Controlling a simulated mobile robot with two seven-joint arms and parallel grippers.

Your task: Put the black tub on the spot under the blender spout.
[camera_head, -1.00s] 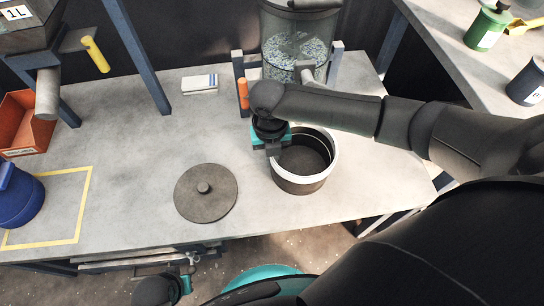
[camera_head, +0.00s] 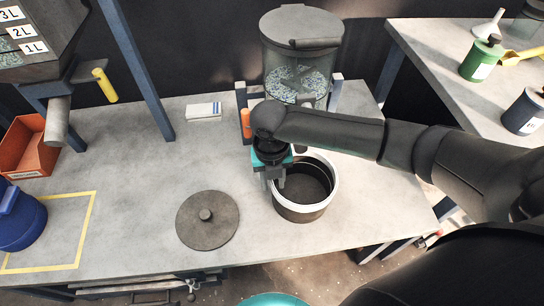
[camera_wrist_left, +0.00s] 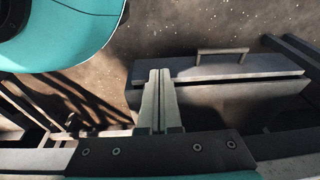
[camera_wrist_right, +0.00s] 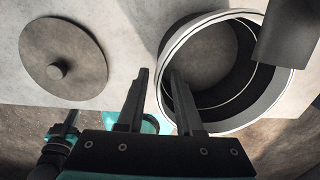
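The black tub (camera_head: 303,211), dark with a pale rim and no lid on, stands upright on the bench right of centre. My right gripper (camera_head: 274,186) points down at the tub's left rim. In the right wrist view its fingers (camera_wrist_right: 159,74) are apart, with the tub's rim (camera_wrist_right: 166,60) appearing between them; contact is unclear. The blender (camera_head: 300,62), a clear drum of speckled granules, stands behind the tub. My right arm hides most of its spout and the spot below. My left gripper (camera_wrist_left: 160,72) has its fingers together with nothing between them, below the bench.
A round dark lid (camera_head: 208,221) lies left of the tub. An orange bin (camera_head: 28,150), a hopper and a frame post (camera_head: 138,70) stand at the back left. The bench between post and lid is clear.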

